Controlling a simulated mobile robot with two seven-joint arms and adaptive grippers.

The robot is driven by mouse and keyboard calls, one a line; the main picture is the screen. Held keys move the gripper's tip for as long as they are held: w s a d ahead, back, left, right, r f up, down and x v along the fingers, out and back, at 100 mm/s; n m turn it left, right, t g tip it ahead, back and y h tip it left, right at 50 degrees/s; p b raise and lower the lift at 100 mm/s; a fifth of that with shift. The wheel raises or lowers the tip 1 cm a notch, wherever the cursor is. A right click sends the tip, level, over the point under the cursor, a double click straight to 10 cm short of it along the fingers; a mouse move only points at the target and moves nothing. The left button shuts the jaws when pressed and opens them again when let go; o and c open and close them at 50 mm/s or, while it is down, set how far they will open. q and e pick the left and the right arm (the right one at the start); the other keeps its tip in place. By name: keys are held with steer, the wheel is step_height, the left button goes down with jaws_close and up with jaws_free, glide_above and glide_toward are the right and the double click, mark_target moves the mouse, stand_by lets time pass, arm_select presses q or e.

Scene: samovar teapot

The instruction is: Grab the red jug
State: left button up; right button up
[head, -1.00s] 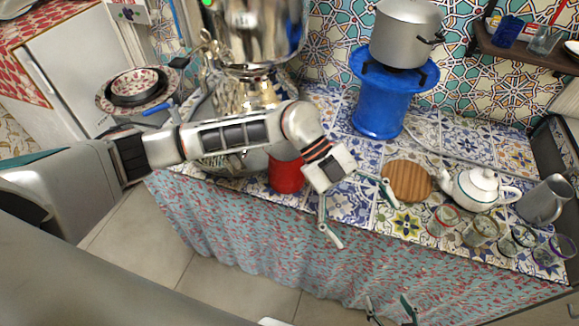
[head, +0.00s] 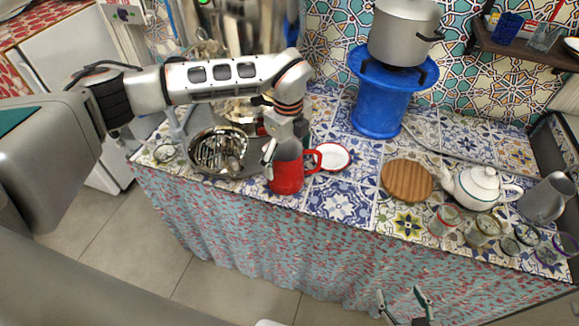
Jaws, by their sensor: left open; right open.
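The red jug (head: 287,178) stands upright near the counter's front edge, its handle to the right and its upper part greyish. My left gripper (head: 283,146) is open at the jug's top, pointing down. One finger shows at the jug's left side; the other is partly hidden at the back, so I cannot tell whether they touch the jug. My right gripper (head: 405,300) is open and empty at the bottom of the view, in front of the counter and far from the jug.
A metal bowl of cutlery (head: 219,150) stands just left of the jug, and a red-rimmed white plate (head: 332,157) lies just right. A wooden board (head: 406,181), white teapot (head: 476,188), grey pitcher (head: 546,197) and several glasses are further right. A blue stand (head: 380,107) holds a pot (head: 403,32).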

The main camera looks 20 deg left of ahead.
arm_select(q)
step_height(320, 180, down, 3)
steer(key=shift+a+f, duration=0.1)
steer(key=shift+f, duration=0.1)
steer(key=c, duration=1.6)
steer(key=shift+r, duration=0.15)
steer(key=shift+r, duration=9.85)
